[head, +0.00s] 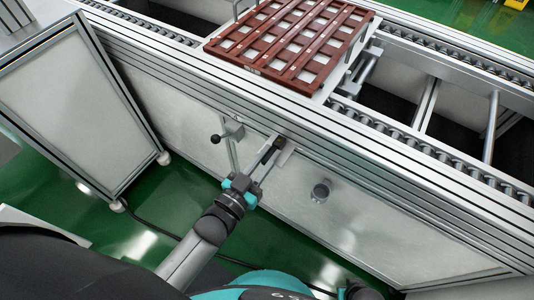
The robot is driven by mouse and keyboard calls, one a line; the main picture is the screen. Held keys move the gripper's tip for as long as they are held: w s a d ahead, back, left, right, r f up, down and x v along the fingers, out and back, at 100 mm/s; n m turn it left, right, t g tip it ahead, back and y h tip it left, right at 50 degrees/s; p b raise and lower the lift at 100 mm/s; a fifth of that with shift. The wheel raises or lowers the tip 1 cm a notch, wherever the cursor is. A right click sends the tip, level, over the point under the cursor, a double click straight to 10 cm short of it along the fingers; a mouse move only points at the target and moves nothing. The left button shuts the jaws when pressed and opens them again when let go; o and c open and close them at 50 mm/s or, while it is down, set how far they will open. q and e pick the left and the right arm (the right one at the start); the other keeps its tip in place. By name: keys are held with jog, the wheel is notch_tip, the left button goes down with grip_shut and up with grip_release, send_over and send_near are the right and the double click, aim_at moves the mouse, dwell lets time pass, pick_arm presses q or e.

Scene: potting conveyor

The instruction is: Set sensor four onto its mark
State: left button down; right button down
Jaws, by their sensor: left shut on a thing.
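My left gripper (268,160) reaches up from the bottom of the head view to the front panel of the conveyor (370,215). Its fingers are shut on a small dark thing (278,142), which I take to be the sensor. The thing is at a pale bracket (287,154) just under the conveyor's side rail; I cannot tell whether they touch. The fingers hide part of the thing. I cannot make out any number or mark. My right gripper does not show.
A bracket with a black knob (216,138) is left of the gripper, and a round grey fitting (320,192) is on the panel to the right. A brown slotted tray (290,42) lies on the conveyor above. A framed panel unit (75,110) stands at left on the green floor (145,215).

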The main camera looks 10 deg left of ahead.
pick_arm(q)
jog(key=c, duration=0.8)
grip_release()
jog(key=shift+s+a, duration=0.1)
jog(key=shift+s, duration=0.15)
jog(key=p+v, duration=0.3)
jog(key=v, duration=1.1)
jog(key=shift+s, duration=0.35)
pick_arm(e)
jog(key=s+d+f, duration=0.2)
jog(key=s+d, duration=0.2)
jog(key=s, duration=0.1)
pick_arm(q)
jog(key=shift+a+f, duration=0.1)
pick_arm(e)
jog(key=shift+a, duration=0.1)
